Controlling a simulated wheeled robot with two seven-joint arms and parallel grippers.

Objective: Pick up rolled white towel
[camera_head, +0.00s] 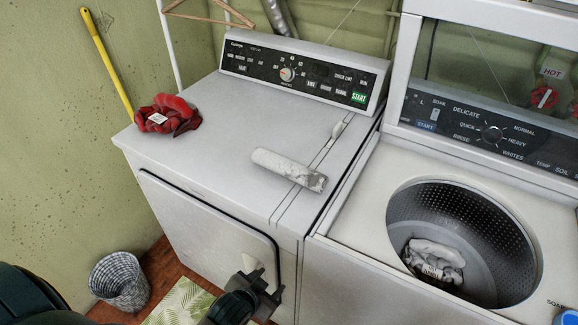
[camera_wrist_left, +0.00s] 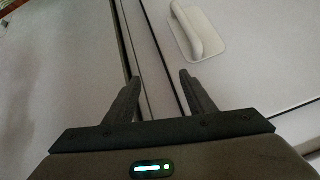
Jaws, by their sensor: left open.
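The rolled white towel (camera_head: 290,169) lies on the white dryer top (camera_head: 225,150), near its front right part. It is a pale cylinder with grey, mottled patches at its right end. My left gripper (camera_head: 263,281) is low in front of the dryer, below and apart from the towel. Its jaws are open and empty. In the left wrist view the two fingers (camera_wrist_left: 158,86) stand apart before a pale panel with dark seams. A white handle on a plate (camera_wrist_left: 200,34) shows beyond them. The towel is not in the left wrist view. My right gripper is not in view.
An open washer drum (camera_head: 462,225) with a whitish cloth (camera_head: 435,260) inside is at right. A control panel (camera_head: 295,76) rises behind the towel. The dryer top's middle is clear.

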